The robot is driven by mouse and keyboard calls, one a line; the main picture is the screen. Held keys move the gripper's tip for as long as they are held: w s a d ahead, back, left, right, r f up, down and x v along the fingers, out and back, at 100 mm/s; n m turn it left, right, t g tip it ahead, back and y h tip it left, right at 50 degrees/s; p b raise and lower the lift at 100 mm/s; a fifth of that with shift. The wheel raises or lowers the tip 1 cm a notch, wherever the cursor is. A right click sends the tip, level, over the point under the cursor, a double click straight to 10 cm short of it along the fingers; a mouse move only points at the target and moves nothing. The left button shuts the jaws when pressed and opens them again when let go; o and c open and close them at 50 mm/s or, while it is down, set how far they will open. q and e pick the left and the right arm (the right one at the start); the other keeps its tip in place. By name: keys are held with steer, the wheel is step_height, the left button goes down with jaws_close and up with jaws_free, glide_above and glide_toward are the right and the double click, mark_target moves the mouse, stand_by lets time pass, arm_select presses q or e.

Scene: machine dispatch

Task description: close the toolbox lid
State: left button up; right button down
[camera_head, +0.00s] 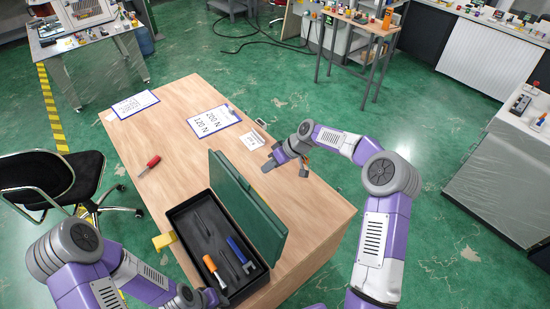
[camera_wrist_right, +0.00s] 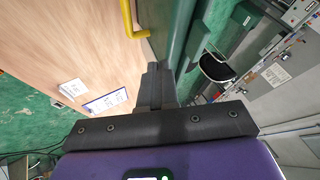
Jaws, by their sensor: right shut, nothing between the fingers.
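The toolbox (camera_head: 183,228) is a black tray on the wooden table, with dark tools, an orange-handled screwdriver (camera_head: 212,267) and a blue tool (camera_head: 240,250) inside. Its green lid (camera_head: 245,212) stands open and roughly upright along the right side. A yellow handle (camera_head: 164,241) is on the box's left side. In the right wrist view, the shut fingers (camera_wrist_right: 156,84) point toward the green lid (camera_wrist_right: 179,30) and yellow handle (camera_wrist_right: 130,20). My left gripper is near the bottom edge by the toolbox, its fingers unclear.
On the wooden table (camera_head: 170,110) lie a red-handled screwdriver (camera_head: 149,166), two labelled sheets (camera_head: 214,121) (camera_head: 135,104) and a small card (camera_head: 251,140). A black chair (camera_head: 40,175) stands at left. The table's right part is free.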

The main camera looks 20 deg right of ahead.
steer(key=a, duration=0.2)
steer(key=a+f+p, duration=0.1)
steer(key=a, duration=0.2)
steer(key=shift+s+a+f, duration=0.25)
steer(key=shift+a+f, duration=0.1)
steer(key=shift+f, duration=0.05)
steer(key=shift+a, duration=0.1)
